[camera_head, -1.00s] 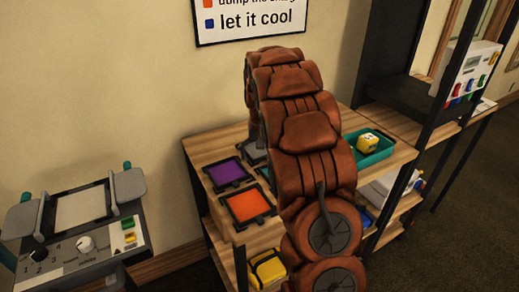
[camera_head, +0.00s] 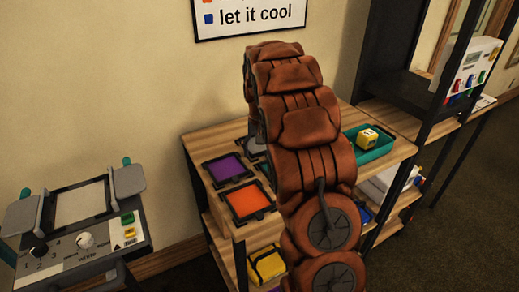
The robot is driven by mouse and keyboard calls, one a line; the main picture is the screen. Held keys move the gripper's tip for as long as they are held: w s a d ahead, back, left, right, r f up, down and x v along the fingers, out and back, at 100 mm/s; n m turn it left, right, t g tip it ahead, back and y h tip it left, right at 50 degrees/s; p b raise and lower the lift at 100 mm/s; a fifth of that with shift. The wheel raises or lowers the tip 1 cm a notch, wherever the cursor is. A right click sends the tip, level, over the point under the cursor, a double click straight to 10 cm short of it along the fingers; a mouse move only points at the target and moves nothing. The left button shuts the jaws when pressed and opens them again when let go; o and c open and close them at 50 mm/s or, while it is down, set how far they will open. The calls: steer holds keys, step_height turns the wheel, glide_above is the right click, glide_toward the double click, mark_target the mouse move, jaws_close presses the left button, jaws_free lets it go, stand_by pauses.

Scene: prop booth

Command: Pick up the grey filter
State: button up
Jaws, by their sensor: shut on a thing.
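The grey filter (camera_head: 252,149) shows only as a small grey patch at the back of the wooden shelf top, beside the purple filter. My brown arm hides most of it. My gripper (camera_head: 256,132) is at the far end of the arm, reaching down at this patch, and is mostly hidden behind the arm links. It is shut on the grey filter. I cannot tell whether the filter is clear of the shelf top. The purple filter (camera_head: 227,168) and the orange filter (camera_head: 247,202) lie in dark frames on the shelf top (camera_head: 205,143).
A teal tray (camera_head: 372,152) with a yellow block (camera_head: 368,138) stands right of my arm. A grey machine (camera_head: 80,225) with knobs and a pale panel stands at the left. A yellow item (camera_head: 267,264) sits on the lower shelf. A dark post (camera_head: 445,90) rises at the right.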

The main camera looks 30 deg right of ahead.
step_height(320, 180, up, 2)
steer(key=c, duration=0.3)
steer(key=shift+r+b, duration=0.4)
steer(key=shift+r, duration=0.2)
steer(key=s+a, duration=0.1)
steer(key=s, duration=0.4)
steer(key=s+a+r+b, duration=0.1)
steer(key=s, duration=0.4)
steer(key=s+a+b, duration=0.1)
steer(key=s+a, duration=0.1)
steer(key=s, duration=0.3)
steer(key=shift+s+a+r, duration=0.1)
steer(key=shift+s+r, duration=0.1)
steer(key=shift+r, duration=0.1)
